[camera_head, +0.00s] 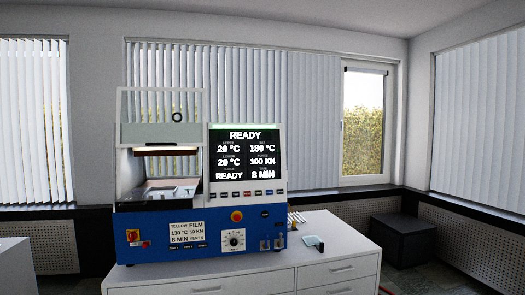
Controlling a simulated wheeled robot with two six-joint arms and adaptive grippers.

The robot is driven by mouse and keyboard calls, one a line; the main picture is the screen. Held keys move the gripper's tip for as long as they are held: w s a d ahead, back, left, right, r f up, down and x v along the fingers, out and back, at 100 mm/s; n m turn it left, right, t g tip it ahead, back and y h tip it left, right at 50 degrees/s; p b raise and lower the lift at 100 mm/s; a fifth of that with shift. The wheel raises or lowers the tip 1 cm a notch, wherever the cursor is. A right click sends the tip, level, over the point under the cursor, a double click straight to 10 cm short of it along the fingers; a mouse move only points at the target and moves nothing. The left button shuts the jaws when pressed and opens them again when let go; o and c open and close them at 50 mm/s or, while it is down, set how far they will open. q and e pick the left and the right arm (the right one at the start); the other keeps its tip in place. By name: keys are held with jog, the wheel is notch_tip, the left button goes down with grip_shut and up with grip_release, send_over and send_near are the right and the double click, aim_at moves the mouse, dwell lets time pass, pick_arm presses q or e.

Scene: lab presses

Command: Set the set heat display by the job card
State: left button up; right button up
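The lab press (200,190) has a blue base and stands on a white cabinet. Its lit display (245,156) reads READY at the top. The left column shows 20 °C twice and READY; the right column shows 180 °C, labelled set, then 100 KN and 8 MIN. The job card (187,233) on the blue front reads YELLOW FILM, 130 °C, 50 KN, 8 MIN and a vent line too small to read surely. A row of small buttons (245,193) runs below the display. A round dial (233,240) sits on the front. Neither gripper is in view.
A red knob (236,216) sits above the dial, and a red switch on yellow (133,236) is at the front left. A small pale green item (314,242) lies on the cabinet top (345,240). A dark box (403,240) stands right, by the wall.

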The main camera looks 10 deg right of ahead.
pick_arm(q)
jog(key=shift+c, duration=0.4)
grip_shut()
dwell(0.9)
